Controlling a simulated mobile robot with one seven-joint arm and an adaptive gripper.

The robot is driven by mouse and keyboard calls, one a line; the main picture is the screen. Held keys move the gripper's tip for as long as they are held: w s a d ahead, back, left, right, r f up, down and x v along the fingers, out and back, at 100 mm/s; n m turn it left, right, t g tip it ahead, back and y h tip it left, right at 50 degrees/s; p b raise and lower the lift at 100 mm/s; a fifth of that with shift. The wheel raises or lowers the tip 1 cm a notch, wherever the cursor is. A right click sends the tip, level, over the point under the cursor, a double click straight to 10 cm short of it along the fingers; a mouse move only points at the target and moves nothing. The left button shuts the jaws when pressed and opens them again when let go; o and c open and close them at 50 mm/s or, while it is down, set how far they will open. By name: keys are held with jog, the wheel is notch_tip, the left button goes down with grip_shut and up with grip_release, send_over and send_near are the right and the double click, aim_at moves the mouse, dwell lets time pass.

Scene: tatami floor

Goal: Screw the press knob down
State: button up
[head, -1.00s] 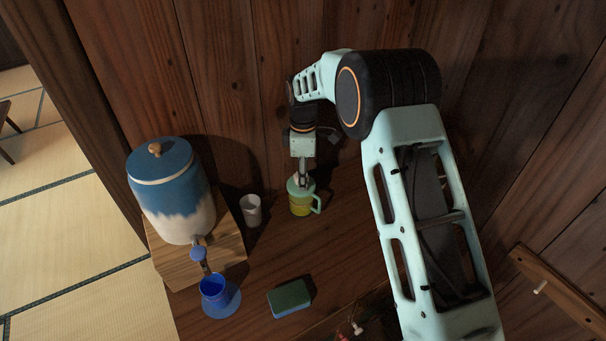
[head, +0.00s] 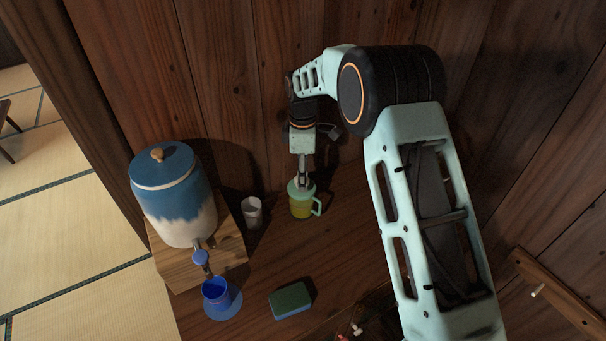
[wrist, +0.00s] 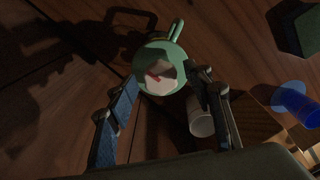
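The press (head: 302,206) is a mug-like pot with a yellow-green body, a mint lid and a mint handle on its right. It stands upright on the wooden counter in the head view. In the wrist view I look down on its round mint top (wrist: 172,50), which has a pale middle with a red mark. I cannot clearly tell the knob from the lid there. My gripper (head: 303,180) points down just over the press top. In the wrist view its two fingers (wrist: 160,76) are apart, one on each side of the pale middle, with no clear contact.
A white cup (head: 252,212) stands left of the press. A blue-and-white dispenser (head: 175,205) sits on a wooden block (head: 225,245), with a blue cup (head: 214,290) on a blue saucer below its tap. A green-and-blue sponge (head: 290,300) lies in front. The wooden wall is close behind.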

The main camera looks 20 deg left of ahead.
jog(key=shift+r+p, duration=1.6)
jog(key=shift+r, duration=1.5)
jog(key=shift+w, duration=0.1)
